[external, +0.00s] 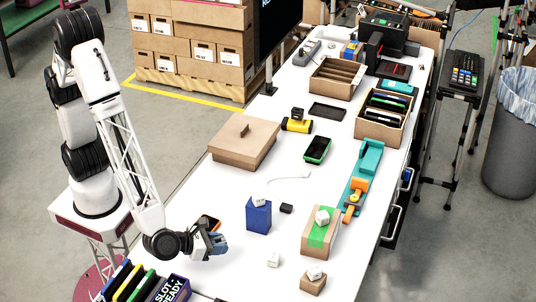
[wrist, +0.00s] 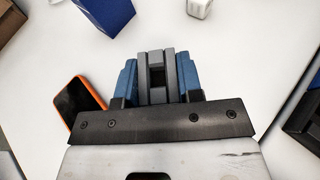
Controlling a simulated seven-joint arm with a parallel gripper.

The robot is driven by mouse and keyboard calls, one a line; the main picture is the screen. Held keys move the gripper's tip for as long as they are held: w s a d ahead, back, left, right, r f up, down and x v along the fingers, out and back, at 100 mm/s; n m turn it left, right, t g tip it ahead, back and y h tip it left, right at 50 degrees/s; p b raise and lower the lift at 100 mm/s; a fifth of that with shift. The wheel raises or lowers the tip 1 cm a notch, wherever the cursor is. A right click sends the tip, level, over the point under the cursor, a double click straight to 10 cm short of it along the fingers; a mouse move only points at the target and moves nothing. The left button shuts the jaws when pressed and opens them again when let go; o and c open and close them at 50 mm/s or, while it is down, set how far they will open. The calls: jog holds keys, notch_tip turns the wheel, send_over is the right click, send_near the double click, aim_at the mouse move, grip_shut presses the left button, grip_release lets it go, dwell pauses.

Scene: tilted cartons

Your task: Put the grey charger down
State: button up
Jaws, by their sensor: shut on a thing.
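My gripper (external: 216,244) is low over the near left part of the white table, its blue fingers shut. In the wrist view my gripper (wrist: 158,78) has a grey block with a dark middle between the blue fingers. I take this block to be the grey charger (wrist: 169,70). Its far end points away from the wrist and most of its sides are hidden by the fingers. In the external view the charger is too small and covered to make out clearly. I cannot tell whether it touches the table.
An orange-edged phone (wrist: 78,100) lies just left of the fingers. A blue box (external: 258,217) with a white cube on top stands ahead. A white cube (external: 273,260) lies to the right. The "SLOT READY" rack (external: 165,290) is at the near left. Bare tabletop lies between.

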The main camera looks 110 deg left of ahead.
jog(key=shift+w+d, duration=0.15)
jog(key=shift+w, duration=0.4)
jog(key=shift+f, duration=1.8)
jog(key=shift+f, duration=0.15)
jog(key=o, duration=0.9)
